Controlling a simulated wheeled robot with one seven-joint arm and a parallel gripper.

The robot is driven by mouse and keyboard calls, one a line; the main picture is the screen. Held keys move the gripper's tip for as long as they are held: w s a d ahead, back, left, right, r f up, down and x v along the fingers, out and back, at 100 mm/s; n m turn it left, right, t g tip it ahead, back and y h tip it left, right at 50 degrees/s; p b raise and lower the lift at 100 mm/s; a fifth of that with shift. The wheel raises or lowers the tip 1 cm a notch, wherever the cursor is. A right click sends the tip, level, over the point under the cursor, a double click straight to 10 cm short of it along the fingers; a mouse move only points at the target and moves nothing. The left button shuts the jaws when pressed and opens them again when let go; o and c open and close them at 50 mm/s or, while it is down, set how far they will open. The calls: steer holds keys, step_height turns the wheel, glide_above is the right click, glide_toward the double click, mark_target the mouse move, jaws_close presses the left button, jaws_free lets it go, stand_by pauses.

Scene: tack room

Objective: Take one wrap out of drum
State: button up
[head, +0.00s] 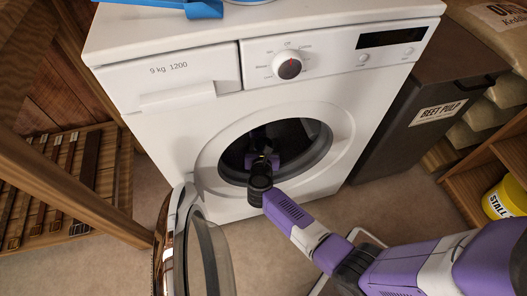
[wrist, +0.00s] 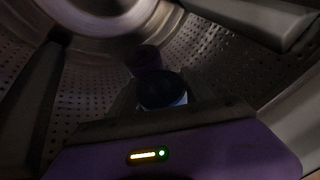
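The white washing machine (head: 150,110) stands with its round door (head: 200,255) swung open to the left. My arm reaches through the opening, and my gripper (head: 264,160) is inside the dark drum (head: 312,140). In the wrist view, the perforated drum wall (wrist: 215,65) surrounds it. A dark rolled wrap with a bluish lower edge (wrist: 162,90) lies just ahead of my gripper, near its middle. A second, dark purplish roll (wrist: 146,58) lies behind it.
Drum paddles (wrist: 255,22) stick inward at the upper right and left. The open door stands close left of my arm. A dark beet pulp bin (head: 425,115) stands right of the machine, with a yellow tub (head: 505,200) on a shelf. A wooden rack (head: 60,185) is at left.

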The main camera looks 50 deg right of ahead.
steer(key=c, duration=0.7)
steer(key=shift+r, duration=0.1)
